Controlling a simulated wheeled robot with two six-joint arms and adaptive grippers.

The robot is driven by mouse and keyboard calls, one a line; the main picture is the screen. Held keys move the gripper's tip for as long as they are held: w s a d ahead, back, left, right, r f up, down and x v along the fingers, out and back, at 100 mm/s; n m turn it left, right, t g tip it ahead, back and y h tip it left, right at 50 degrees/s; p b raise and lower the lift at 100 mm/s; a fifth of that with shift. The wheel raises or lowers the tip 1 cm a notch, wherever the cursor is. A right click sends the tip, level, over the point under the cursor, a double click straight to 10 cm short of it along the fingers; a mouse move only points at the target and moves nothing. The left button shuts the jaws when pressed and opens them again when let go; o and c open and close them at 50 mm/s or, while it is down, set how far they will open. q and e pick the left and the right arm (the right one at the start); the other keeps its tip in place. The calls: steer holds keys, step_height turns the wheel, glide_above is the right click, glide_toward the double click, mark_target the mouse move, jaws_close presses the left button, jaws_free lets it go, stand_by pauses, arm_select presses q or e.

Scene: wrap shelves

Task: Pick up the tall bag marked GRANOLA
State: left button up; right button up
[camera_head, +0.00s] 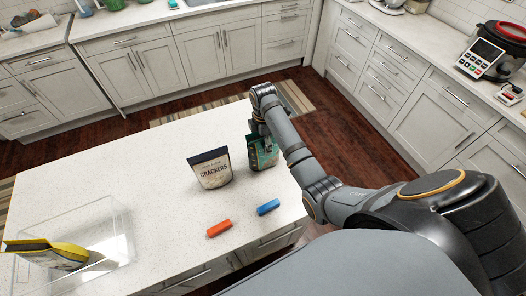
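A dark green bag (258,160) stands upright on the white island counter, its label partly hidden and too small to read. I cannot confirm that it is marked GRANOLA. My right gripper (265,142) is at the top of this bag, and its arm comes in from the right. The fingers are small and overlap the bag, so I cannot tell whether they are closed on it. A dark bag marked CRACKERS (212,174) stands just left of the green bag. My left gripper is not in view.
An orange block (219,228) and a blue block (268,207) lie near the counter's front edge. A clear bin (118,232) at the left holds a yellow and black bag (62,253). The white counter (120,180) is bare between bin and bags.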

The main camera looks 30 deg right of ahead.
steer(key=shift+s+d+r, duration=0.1)
steer(key=shift+s+r, duration=0.15)
steer(key=shift+s, duration=0.2)
steer(key=c, duration=0.5)
steer(key=shift+w+f, duration=0.1)
jaws_close()
